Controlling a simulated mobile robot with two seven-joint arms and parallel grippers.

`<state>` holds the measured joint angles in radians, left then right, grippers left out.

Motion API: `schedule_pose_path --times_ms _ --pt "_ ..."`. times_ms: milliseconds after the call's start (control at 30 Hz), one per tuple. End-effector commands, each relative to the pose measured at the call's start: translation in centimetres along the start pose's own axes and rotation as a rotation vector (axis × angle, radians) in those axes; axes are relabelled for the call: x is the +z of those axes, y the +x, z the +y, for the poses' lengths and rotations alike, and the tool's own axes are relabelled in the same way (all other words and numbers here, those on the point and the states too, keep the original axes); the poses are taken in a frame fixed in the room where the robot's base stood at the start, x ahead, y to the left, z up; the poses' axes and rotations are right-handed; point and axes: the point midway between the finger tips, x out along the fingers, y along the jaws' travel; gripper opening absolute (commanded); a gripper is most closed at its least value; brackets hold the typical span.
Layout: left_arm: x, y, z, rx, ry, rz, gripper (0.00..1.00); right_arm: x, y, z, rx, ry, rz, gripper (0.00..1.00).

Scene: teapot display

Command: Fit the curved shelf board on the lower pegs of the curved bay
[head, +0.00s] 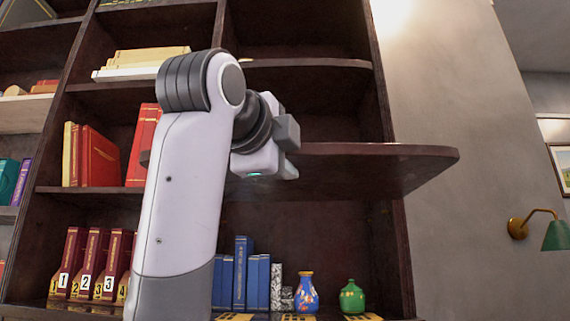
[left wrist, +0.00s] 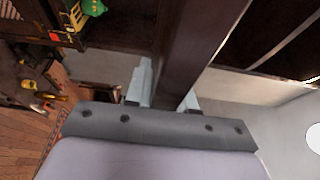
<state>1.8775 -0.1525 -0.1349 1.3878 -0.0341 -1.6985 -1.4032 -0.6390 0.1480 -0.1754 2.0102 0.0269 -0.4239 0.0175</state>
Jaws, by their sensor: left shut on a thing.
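The curved shelf board (head: 385,172) is a dark brown plank with a rounded right end. It is held roughly level across the curved bay (head: 300,110), and its right end juts past the bay's right upright. My left gripper (head: 289,155) is shut on the board near its left part. In the left wrist view the board (left wrist: 205,45) runs up between the two fingers of the left gripper (left wrist: 169,88). The lower pegs cannot be made out; the board and my arm cover part of the bay's interior. My right gripper is not in view.
Below the board stand blue books (head: 240,272), a blue vase (head: 306,293) and a green vase (head: 352,297). A fixed shelf (head: 310,64) is above. Red books (head: 97,158) and numbered binders (head: 91,262) fill the left bay. A wall lamp (head: 540,228) is at right.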

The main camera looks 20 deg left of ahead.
Motion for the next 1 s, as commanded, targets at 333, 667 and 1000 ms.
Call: schedule_pose_path --times_ms 333,667,1000 --pt "-0.1 -0.3 -0.4 -0.014 0.001 0.001 0.00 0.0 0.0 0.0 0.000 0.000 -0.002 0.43" --pt "0.1 0.0 -0.5 -0.012 0.001 0.002 0.00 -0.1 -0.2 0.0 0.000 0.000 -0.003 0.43" --pt "1.1 2.6 -0.6 -0.012 0.000 0.001 0.00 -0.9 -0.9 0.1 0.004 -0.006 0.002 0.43"
